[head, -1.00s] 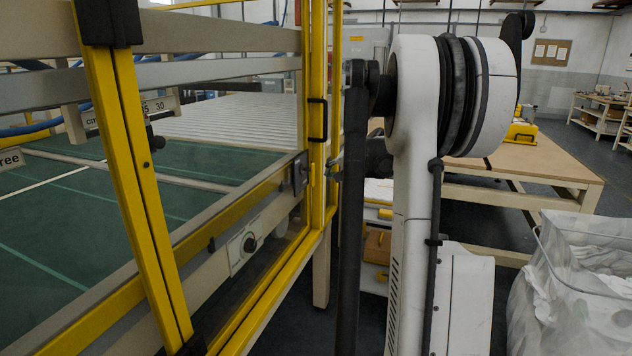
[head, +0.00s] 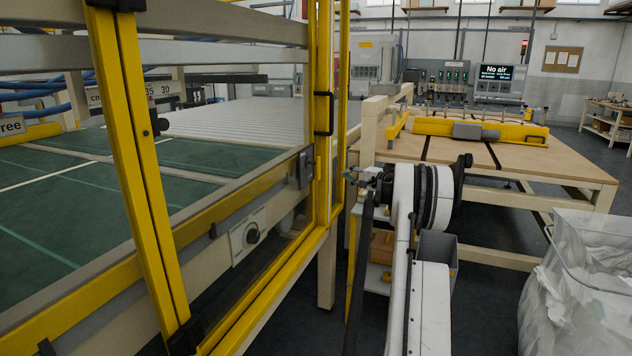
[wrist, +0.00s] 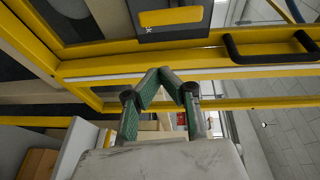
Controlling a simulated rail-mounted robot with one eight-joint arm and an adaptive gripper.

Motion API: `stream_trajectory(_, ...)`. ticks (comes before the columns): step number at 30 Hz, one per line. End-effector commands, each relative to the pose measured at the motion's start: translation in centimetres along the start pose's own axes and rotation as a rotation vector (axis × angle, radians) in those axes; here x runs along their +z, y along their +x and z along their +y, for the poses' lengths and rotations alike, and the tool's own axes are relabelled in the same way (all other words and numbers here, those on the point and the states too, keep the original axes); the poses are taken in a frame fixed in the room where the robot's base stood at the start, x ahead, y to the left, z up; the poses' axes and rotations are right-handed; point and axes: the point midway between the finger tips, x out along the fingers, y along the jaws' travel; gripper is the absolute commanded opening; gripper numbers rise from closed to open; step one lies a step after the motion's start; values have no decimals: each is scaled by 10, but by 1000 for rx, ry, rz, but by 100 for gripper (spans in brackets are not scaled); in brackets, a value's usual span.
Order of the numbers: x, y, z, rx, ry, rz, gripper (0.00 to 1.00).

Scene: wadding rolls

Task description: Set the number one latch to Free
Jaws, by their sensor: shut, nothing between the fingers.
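My gripper (wrist: 165,78) has green-padded fingers whose tips meet with nothing between them. In the head view it is small and partly hidden by my arm, beside the yellow door frame (head: 323,200). In the wrist view a dark grey box with a yellow panel and a small white mark (wrist: 168,18) sits on the yellow frame just beyond the fingertips, apart from them. A dark box (head: 305,168) shows on the frame in the head view. A sign ending in "ree" (head: 12,125) is cut off at the left edge. No latch number is readable.
A black handle (head: 323,113) stands out from the frame, also in the wrist view (wrist: 270,46). A knob plate (head: 249,236) is on the lower rail. A wooden table (head: 560,170) and a bin of white wadding (head: 575,280) stand to the right. A back screen (head: 493,78) reads "No air".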

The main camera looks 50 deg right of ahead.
Motion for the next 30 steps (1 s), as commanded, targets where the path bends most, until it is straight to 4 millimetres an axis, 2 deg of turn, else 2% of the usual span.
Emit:
stream_trajectory(1,-6,0,8,-22,13,-1,0)
stream_trajectory(7,-20,-3,16,-77,43,-2,0)
stream_trajectory(20,-21,-2,16,-86,47,-4,0)
stream_trajectory(25,-20,10,16,-85,47,-6,0)
stream_trajectory(30,-20,38,15,-85,47,-6,0)
